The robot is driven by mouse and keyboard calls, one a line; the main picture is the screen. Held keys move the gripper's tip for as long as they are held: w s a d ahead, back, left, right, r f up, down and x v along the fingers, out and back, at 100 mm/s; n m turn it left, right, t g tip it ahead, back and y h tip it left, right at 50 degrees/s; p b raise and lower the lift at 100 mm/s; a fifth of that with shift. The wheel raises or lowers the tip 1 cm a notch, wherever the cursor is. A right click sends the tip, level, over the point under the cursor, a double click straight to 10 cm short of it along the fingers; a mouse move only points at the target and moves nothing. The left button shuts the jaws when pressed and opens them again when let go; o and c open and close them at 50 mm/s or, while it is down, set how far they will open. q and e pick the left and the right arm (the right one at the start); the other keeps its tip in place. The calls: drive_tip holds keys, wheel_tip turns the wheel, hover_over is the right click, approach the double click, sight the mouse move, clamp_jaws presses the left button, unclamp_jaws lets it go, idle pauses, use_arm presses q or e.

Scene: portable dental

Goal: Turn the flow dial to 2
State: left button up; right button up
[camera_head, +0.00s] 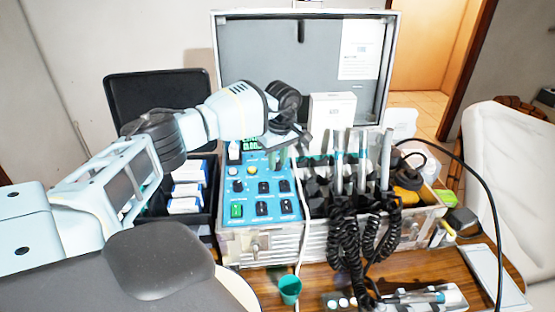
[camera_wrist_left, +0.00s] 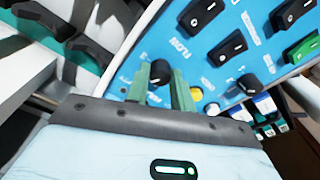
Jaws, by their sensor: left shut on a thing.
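The blue control panel (camera_head: 249,213) sits at the front of the open metal case and carries knobs, buttons and rocker switches. The black flow dial (camera_wrist_left: 160,71) shows in the left wrist view near the printed word FLOW. My left gripper (camera_wrist_left: 161,76) is shut on it, with one green finger on each side. In the head view my left gripper (camera_head: 279,153) is over the upper right part of the panel and hides the dial. The dial's pointer and scale number cannot be read. My right gripper is not in view.
Dental handpieces (camera_head: 362,160) with coiled black cords stand right of the panel. A teal cup (camera_head: 289,290) stands on the wooden table in front.

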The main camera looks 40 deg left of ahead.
sight(279, 164)
use_arm(q)
drive_tip(key=shift+m, duration=0.3)
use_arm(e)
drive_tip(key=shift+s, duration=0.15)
use_arm(q)
drive_tip(key=o, duration=1)
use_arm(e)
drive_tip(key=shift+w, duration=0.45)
use_arm(q)
drive_tip(key=shift+d+r, duration=0.2)
drive_tip(key=shift+r, duration=1.8)
drive_tip(key=shift+d+r, duration=0.2)
drive_tip(key=shift+r, duration=1.75)
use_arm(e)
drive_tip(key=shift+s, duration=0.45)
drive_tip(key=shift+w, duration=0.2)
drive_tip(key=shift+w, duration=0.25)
use_arm(q)
drive_tip(key=shift+f, duration=0.1)
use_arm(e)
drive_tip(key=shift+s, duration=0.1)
